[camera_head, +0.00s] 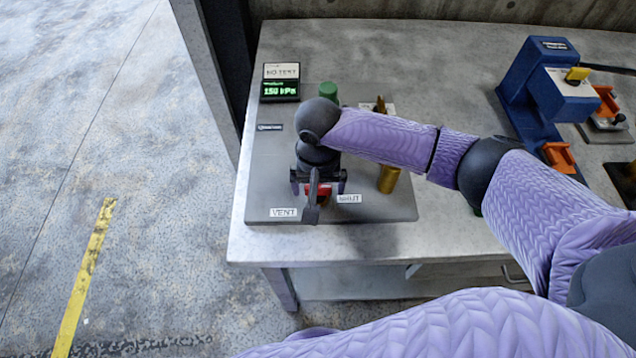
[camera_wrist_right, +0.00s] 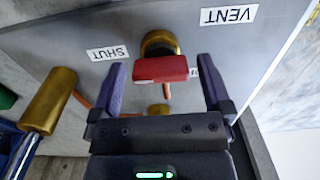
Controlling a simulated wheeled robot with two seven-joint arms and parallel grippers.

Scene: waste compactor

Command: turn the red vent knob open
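The red vent knob (camera_wrist_right: 160,69) shows in the right wrist view as a red bar in front of a round brass fitting (camera_wrist_right: 160,44). It lies between the VENT label (camera_wrist_right: 229,15) and the SHUT label (camera_wrist_right: 107,53). My right gripper (camera_wrist_right: 161,62) is open, one finger on each side of the knob, with gaps on both sides. In the head view my right gripper (camera_head: 319,188) is over the knob, of which a little red (camera_head: 318,190) shows. My left gripper is not in view.
A display reading 150 kPa (camera_head: 280,90) stands at the panel's back left, near a green knob (camera_head: 328,91). A brass cylinder (camera_head: 388,178) stands right of my gripper. A blue press-like machine (camera_head: 545,85) is at the back right. The table middle is clear.

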